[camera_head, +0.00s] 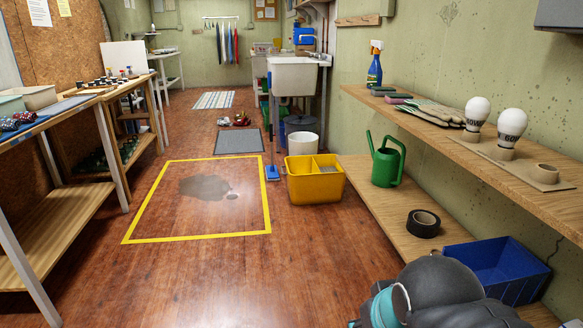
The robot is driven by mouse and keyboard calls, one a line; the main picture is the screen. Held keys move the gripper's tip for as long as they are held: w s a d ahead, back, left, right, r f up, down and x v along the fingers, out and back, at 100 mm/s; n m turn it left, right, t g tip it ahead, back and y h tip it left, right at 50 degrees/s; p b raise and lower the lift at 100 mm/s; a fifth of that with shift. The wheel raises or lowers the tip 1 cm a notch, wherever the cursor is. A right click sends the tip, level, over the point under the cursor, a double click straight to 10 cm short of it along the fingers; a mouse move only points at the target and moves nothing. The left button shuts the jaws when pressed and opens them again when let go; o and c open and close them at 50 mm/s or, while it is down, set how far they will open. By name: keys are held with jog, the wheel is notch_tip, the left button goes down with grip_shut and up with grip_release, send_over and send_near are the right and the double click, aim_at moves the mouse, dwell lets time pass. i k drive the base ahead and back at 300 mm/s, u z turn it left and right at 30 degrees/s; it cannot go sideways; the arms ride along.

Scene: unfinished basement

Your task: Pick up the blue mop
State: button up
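The blue mop (272,173) stands on the floor a little beyond the middle of the view. Its flat blue head rests on the boards at the right side of the yellow floor outline, just left of the yellow bucket (314,187). Its thin handle rises upright in front of the white sink; I cannot tell whether it leans on the sink. My arm shows in part at the bottom right, dark with a teal band. My gripper is not in view.
A yellow tape outline (197,237) with a dark wet patch (205,187) lies on the open floor. Wooden shelves (455,150) run along the right wall, holding a green watering can (386,160) and a blue bin (497,270). A workbench (62,108) stands left.

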aim_at(271, 172)
jog(key=u, duration=0.25)
jog(key=i, duration=1.95)
jog(key=z, duration=0.65)
